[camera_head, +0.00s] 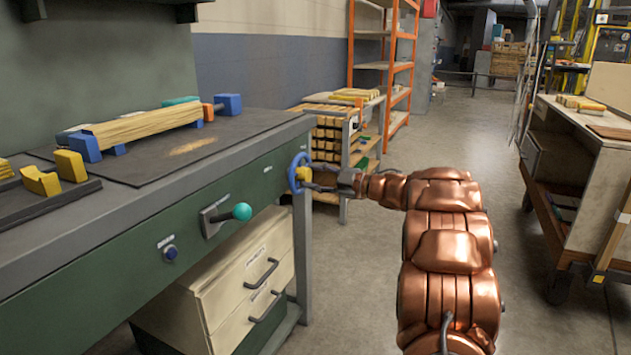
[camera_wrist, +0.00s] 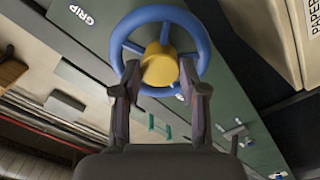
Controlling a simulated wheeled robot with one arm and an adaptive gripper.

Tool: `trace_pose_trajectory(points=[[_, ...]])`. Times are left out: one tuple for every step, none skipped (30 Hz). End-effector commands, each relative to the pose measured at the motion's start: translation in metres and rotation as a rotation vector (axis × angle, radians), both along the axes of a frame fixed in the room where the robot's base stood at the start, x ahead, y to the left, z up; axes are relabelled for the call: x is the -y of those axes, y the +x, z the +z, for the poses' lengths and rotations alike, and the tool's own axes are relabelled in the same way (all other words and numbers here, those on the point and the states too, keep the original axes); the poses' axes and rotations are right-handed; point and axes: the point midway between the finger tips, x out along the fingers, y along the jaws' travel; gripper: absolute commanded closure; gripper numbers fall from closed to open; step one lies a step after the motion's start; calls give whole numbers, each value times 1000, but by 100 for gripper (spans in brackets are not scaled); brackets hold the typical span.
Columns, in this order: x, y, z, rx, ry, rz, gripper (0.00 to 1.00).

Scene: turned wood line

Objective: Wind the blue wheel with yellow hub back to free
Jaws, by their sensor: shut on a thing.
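The blue wheel (camera_head: 294,168) with its yellow hub (camera_head: 303,174) is mounted on the green front of the workbench, near its right end. In the wrist view the blue wheel (camera_wrist: 203,42) faces me, with the yellow hub (camera_wrist: 160,66) at its middle. My gripper (camera_head: 315,178) reaches the wheel from the right. In the wrist view its two fingers (camera_wrist: 160,88) stand on either side of the yellow hub and are shut on it. Any marking for free is not readable.
A teal-knobbed lever (camera_head: 241,212) and a dark blue button (camera_head: 170,253) sit on the same bench front. A wood piece (camera_head: 145,127) lies on the bench top between blue blocks. Cream drawers (camera_head: 245,280) stand below. The floor right of the bench is clear up to a cart (camera_head: 580,160).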

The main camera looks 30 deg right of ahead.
Motion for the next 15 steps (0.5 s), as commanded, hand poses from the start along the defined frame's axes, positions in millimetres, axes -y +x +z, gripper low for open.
trace_pose_trajectory(points=[[1,0,-3,24,-39,-1,92],[1,0,-3,38,-63,-1,92],[1,0,-3,58,-97,-2,92],[1,0,-3,73,-122,-2,92],[1,0,-3,88,-145,-3,92],[1,0,-3,108,-178,-3,92],[1,0,-3,122,-202,-1,92],[1,0,-3,136,-228,-2,92],[1,0,-3,155,-260,-2,92],[1,0,-3,171,-285,-2,92],[1,0,-3,186,-307,-3,92],[1,0,-3,206,-341,-3,92],[1,0,-3,220,-366,-2,92],[1,0,-3,234,-390,-3,92],[1,0,-4,254,-423,-3,92]])
